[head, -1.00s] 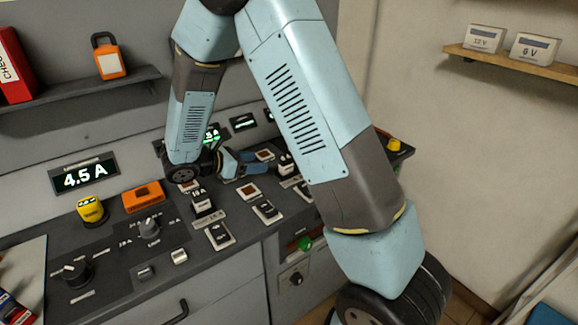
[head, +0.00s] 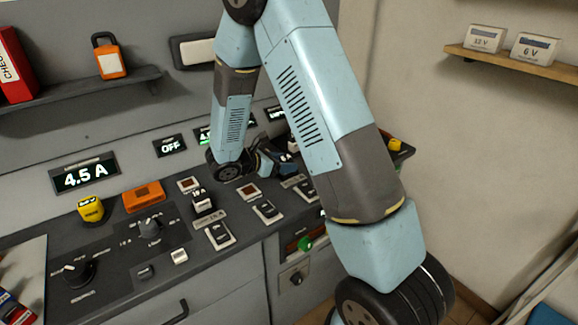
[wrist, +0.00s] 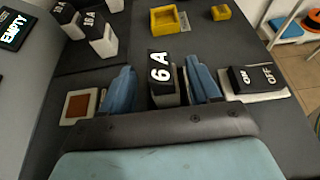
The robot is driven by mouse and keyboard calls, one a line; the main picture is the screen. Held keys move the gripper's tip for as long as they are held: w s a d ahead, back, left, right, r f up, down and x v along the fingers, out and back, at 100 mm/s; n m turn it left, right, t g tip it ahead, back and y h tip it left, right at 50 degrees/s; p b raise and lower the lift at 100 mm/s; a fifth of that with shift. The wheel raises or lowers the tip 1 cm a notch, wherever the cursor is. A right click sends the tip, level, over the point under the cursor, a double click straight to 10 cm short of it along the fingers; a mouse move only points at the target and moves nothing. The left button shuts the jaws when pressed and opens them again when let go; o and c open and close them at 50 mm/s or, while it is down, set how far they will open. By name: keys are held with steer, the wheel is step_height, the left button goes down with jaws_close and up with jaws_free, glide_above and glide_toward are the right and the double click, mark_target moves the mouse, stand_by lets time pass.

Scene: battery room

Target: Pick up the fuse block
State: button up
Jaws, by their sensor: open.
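In the wrist view, a fuse block (wrist: 161,72) with a black top marked 6 A and a pale lower body stands upright on the dark console top. My gripper (wrist: 162,64) is open, with one blue finger on each side of the block. A narrow gap shows on both sides, so the fingers do not appear to press on it. The block's lower front is hidden behind the gripper body. In the head view, my gripper (head: 273,157) is low over the console's right part, and my arm hides much there.
An ON/OFF rocker switch (wrist: 256,79) is close to the right finger, and a brown-centred square button (wrist: 78,105) is by the left finger. Yellow trays (wrist: 168,19) lie beyond.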

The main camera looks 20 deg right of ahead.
steer(key=shift+w+d+f, duration=0.1)
steer(key=shift+d, duration=0.15)
steer(key=c, duration=1.1)
